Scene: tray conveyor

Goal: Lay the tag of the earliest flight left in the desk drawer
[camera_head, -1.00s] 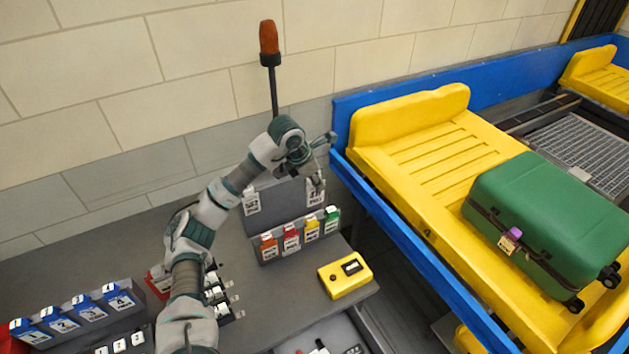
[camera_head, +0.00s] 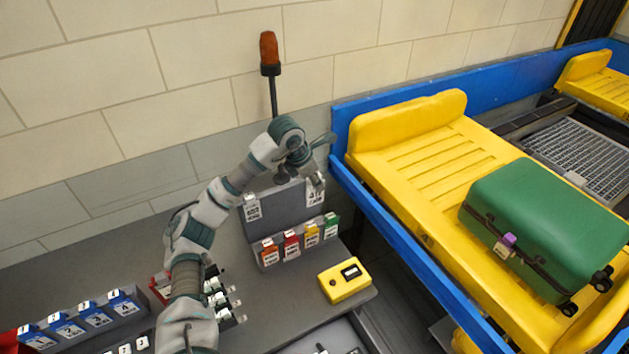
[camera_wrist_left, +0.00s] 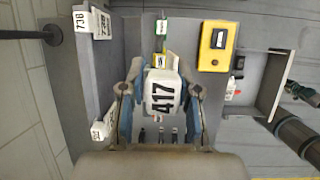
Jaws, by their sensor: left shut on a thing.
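My left gripper (camera_wrist_left: 161,92) is shut on a white tag (camera_wrist_left: 162,100) printed 417 in the left wrist view. In the head view the gripper (camera_head: 302,166) is beside the upper step of the grey tag rack (camera_head: 283,212), and the held tag is not clear there. A white tag 738 (camera_wrist_left: 100,24) hangs at one end of that step, also seen in the head view (camera_head: 315,190). Another white tag (camera_head: 252,208) hangs at the left end, its number too small to read. The desk drawer (camera_head: 312,341) shows partly at the bottom edge. My right gripper is not in view.
Orange, red, yellow and green tags (camera_head: 291,244) hang on the lower step. A yellow box (camera_head: 343,281) stands on the desk at right. Blue tags (camera_head: 95,314) sit at left. A green suitcase (camera_head: 540,225) lies on the yellow conveyor tray (camera_head: 420,165).

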